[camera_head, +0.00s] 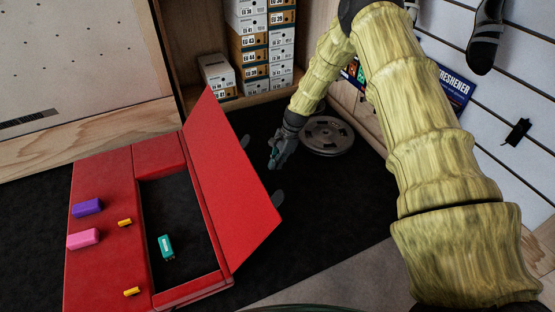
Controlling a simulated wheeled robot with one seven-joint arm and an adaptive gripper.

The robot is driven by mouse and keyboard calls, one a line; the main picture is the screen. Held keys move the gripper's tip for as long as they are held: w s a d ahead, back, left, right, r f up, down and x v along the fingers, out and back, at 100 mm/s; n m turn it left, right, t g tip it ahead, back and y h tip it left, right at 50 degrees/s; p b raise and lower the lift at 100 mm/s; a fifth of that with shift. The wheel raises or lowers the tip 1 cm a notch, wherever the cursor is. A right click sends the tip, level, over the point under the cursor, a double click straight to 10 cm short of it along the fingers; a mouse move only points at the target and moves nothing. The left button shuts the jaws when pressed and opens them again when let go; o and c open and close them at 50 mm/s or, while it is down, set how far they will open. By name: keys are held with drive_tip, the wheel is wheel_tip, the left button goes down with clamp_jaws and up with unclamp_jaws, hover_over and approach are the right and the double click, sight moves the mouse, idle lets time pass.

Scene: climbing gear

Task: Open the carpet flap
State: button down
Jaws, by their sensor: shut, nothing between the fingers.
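The red carpet flap (232,175) stands raised along the right side of an opening in a red mat (105,240). It leans up and to the right, away from the opening. The opening shows a dark floor (180,215). My gripper (274,162) is to the right of the flap, with its fingers shut and empty, pointing down. It looks apart from the flap, though its exact depth is hard to tell.
Purple (87,207) and pink (83,239) blocks and two small yellow pieces (125,222) lie on the mat. A teal block (166,246) lies in the opening. Grey weight plates (327,135) lie behind my gripper. Shoe boxes (248,45) fill a shelf at the back.

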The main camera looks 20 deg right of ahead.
drive_tip(key=shift+s+a+f+b, duration=0.1)
drive_tip(key=shift+a+f+b, duration=0.35)
drive_tip(key=shift+a, duration=0.4)
drive_tip(key=shift+a+f+b, duration=0.3)
drive_tip(key=shift+a+f, duration=0.1)
drive_tip(key=shift+a, duration=0.45)
drive_tip(key=shift+s+a+f+b, duration=0.1)
drive_tip(key=shift+a+f+b, duration=0.35)
drive_tip(key=shift+a, duration=0.4)
